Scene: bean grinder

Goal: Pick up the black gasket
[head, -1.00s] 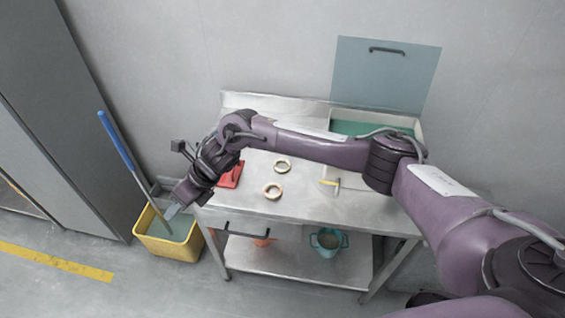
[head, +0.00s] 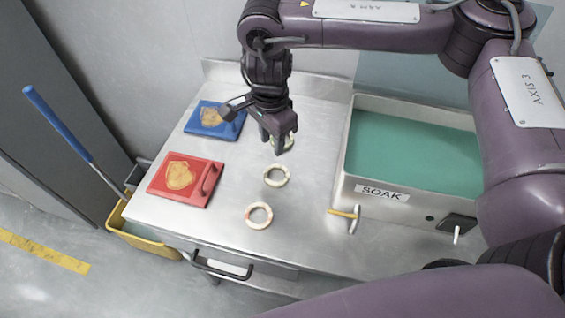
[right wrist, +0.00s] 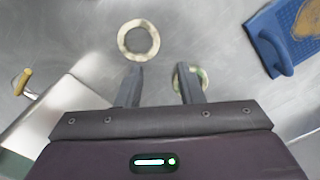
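No gasket that is plainly black shows in either view. Three pale rings lie on the steel table: a front ring with reddish marks (head: 259,227), a cream middle ring (head: 276,183), and a back ring (head: 292,143) partly hidden by my right gripper (head: 273,144). In the right wrist view my right gripper (right wrist: 159,85) is open, with nothing between its fingers. A greenish-white ring (right wrist: 202,75) is partly behind its right finger; I cannot tell if they touch. A cream ring (right wrist: 138,56) lies beyond the fingertips. My left gripper is not in view.
A red board (head: 160,187) and a blue board (head: 234,131), each with a tan patch, lie at the table's left. A steel SOAK tank (head: 345,187) with green liquid stands at the right. A yellow bucket (head: 150,246) is on the floor.

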